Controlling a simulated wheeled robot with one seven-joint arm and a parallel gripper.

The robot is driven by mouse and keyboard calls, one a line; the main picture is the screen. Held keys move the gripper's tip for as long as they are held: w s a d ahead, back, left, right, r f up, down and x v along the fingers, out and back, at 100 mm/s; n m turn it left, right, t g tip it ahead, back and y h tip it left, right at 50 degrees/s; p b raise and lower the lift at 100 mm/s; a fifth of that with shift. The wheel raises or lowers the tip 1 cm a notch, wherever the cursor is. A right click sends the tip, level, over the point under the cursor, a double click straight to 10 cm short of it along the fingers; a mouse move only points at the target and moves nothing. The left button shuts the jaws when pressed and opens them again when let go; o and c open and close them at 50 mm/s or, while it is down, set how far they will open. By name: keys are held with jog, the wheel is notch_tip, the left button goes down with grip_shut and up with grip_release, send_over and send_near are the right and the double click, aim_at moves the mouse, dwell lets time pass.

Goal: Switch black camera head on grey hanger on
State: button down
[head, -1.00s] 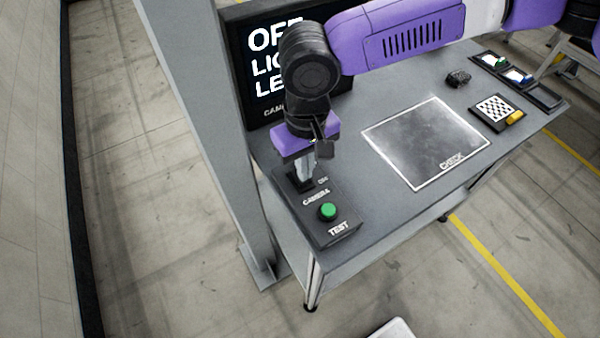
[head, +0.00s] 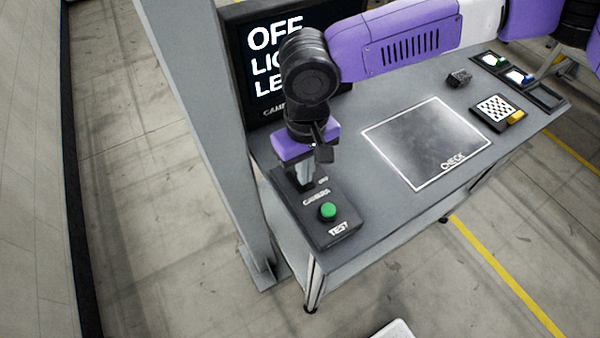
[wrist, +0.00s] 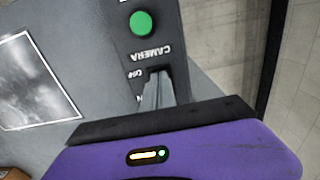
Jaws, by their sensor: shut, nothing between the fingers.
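A dark control box (head: 345,212) sits at the table's near left corner, marked CAMERA and TEST, with a green button (head: 327,211). Its camera switch, beside the OFF mark, is mostly hidden by my gripper. My gripper (head: 305,184) points down, shut and empty, with its fingertips at the switch area. In the wrist view the fingertips (wrist: 157,82) are at a dark slot next to the OFF mark; I cannot tell whether they touch the switch. A monitor (head: 262,75) behind my arm reads OFF. I cannot make out the camera head or a grey hanger with certainty.
A grey post (head: 205,120) stands left of the table. A framed CHECK plate (head: 425,143) lies mid-table. A small black block (head: 459,78), a checkered target (head: 496,108) and trays (head: 518,75) lie to the right. The area around the CHECK plate is clear.

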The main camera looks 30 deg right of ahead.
jog(key=shift+f, duration=0.25)
notch_tip(320, 180, up, 7)
jog(key=p, duration=0.6)
jog(key=shift+p, duration=0.4)
dwell(0.4)
